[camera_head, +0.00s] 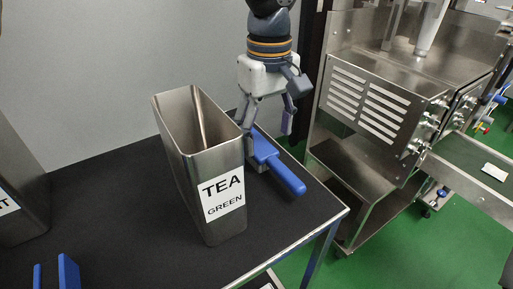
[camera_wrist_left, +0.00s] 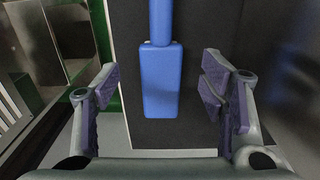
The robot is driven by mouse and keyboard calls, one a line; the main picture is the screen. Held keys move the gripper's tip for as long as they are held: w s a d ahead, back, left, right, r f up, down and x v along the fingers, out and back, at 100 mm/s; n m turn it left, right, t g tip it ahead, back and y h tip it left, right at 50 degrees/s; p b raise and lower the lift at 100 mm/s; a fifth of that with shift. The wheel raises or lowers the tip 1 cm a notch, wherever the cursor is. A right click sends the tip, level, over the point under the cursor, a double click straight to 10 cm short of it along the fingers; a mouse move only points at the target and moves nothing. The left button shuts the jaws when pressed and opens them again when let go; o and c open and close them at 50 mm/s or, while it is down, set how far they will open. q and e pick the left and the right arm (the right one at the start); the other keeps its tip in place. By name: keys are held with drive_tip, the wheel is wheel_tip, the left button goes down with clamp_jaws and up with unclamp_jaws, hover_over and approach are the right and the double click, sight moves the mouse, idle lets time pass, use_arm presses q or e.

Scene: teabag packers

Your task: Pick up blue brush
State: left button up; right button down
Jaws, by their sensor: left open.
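The blue brush (camera_head: 284,177) lies on the black table top (camera_head: 112,192), behind and to the right of a metal bin labelled "TEA GREEN" (camera_head: 222,197). Its handle points toward the table's right front edge. My left gripper (camera_head: 268,120) is open above the brush's wide end. In the left wrist view the brush (camera_wrist_left: 161,80) lies between the open fingers of the left gripper (camera_wrist_left: 161,95), apart from both. Part of the brush's wide end is hidden in the head view. My right gripper is not in view.
The tall metal bin stands close to the left of the gripper. Another metal bin (camera_head: 20,180) stands at the far left. Another blue item (camera_head: 68,272) shows at the bottom left. A steel machine (camera_head: 372,110) stands to the right, past a gap with green floor (camera_head: 420,240).

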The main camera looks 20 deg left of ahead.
sight(263, 149)
use_arm(q)
drive_tip(key=f, duration=0.6)
drive_tip(key=shift+w+a, duration=0.2)
drive_tip(key=shift+a, duration=0.15)
drive_tip(key=shift+r, duration=0.15)
drive_tip(key=c, duration=1.3)
wheel_tip(263, 149, up, 10)
drive_tip(key=shift+r, duration=0.1)
drive_tip(key=o, duration=0.4)
drive_tip(key=shift+c, duration=1.1)
